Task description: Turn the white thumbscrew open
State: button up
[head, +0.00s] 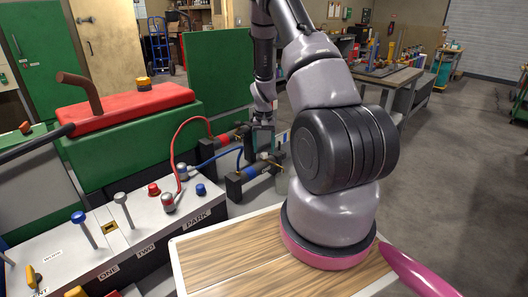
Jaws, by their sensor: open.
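I cannot make out a white thumbscrew for certain; it may be hidden by my gripper or too small to tell. My gripper (263,140) is open, at the far end of my arm, pointing down among the hose fittings. A red-banded fitting (228,138) is just left of it, on a black block. A blue-banded fitting (250,171) is nearer, below my gripper in the picture, on another black block. Whether my fingers touch anything there cannot be told.
A red hose (181,136) and a blue hose (213,157) run from the fittings to a white panel (135,232) with levers and buttons at left. A red-topped green machine (130,108) stands behind it. Open floor (455,180) lies at right.

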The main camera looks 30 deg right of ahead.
notch_tip(320, 180, up, 9)
jog(key=shift+f, duration=0.15)
dwell(0.4)
notch_tip(320, 180, up, 12)
jog(key=t, duration=0.2)
send_over(264, 154)
jog(key=s+a, duration=0.2)
jog(key=a, duration=0.2)
jog(key=s+a+r+t+y, duration=0.1)
jog(key=s+a+r, duration=0.25)
jog(key=r, duration=0.35)
jog(key=s+a+r+t, duration=0.1)
jog(key=s+a+r, duration=0.1)
jog(key=s+r, duration=0.35)
jog(key=s+a+r+t, duration=0.1)
jog(key=s+a+r, duration=0.2)
jog(key=s+r, duration=0.2)
jog(key=s+a+r+n+t+y, duration=0.1)
jog(key=s+r, duration=0.4)
jog(key=s, duration=0.6)
jog(key=shift+a+r+n+t, duration=0.15)
jog(key=shift+a+n+t, duration=0.15)
jog(key=shift+a+t, duration=0.5)
